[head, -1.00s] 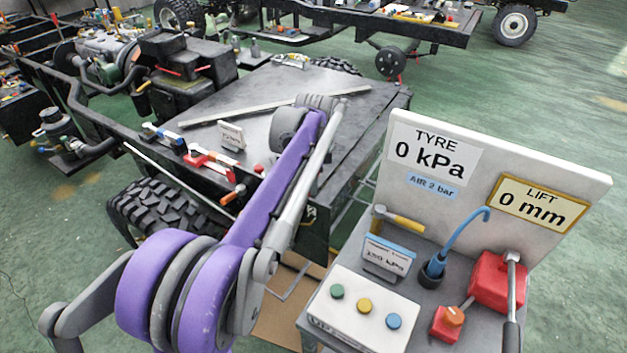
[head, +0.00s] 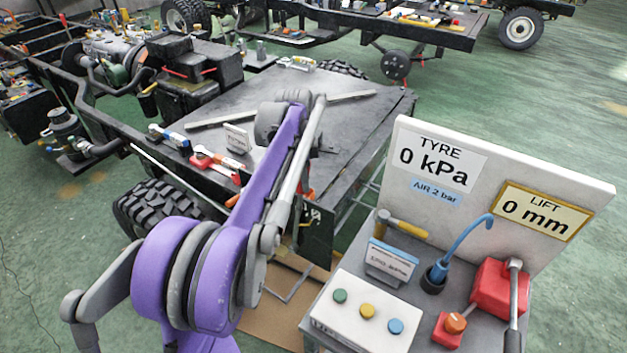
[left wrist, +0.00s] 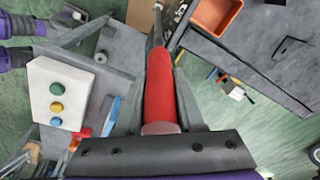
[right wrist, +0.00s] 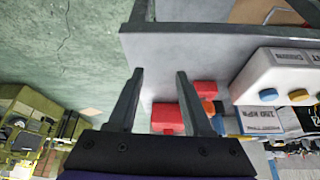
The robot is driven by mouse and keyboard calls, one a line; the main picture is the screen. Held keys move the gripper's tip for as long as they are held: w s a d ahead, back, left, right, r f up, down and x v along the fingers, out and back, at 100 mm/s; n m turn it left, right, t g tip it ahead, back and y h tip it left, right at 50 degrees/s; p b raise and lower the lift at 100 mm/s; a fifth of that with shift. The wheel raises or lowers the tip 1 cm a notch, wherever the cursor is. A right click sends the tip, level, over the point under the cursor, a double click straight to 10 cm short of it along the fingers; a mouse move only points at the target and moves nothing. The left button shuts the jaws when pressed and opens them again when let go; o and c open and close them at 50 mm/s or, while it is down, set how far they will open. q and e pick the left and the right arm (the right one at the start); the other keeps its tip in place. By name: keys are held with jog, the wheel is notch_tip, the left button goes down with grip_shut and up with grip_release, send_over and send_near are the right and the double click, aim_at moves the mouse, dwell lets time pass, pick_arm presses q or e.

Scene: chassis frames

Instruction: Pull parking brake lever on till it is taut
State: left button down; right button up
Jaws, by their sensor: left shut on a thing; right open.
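The parking brake lever shows in the left wrist view as a thick red grip (left wrist: 158,92) with a pale round end, on a grey shaft. My left gripper (left wrist: 162,72) is shut around this red grip, one finger on each side. In the head view my purple left arm reaches over the chassis side and hides most of the lever area. A small red piece shows beside the arm, but I cannot tell if it is the lever. My right gripper (right wrist: 160,76) is open and empty in the right wrist view, above the edge of a grey cart.
The cart carries a white button box (head: 362,318), a red box (head: 497,285), a blue hose (head: 462,238) and a white display panel (head: 550,185) reading 0 kPa and 0 mm. The flat chassis deck (head: 340,120) holds a long bar. Green floor lies open at right.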

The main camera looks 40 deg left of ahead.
pick_arm(q)
jog(key=c, duration=0.5)
grip_release()
jog(key=r, duration=0.7)
jog(key=s+r+p, duration=0.1)
jog(key=r, duration=0.2)
jog(key=shift+s+r, duration=0.1)
jog(key=shift+r, duration=0.25)
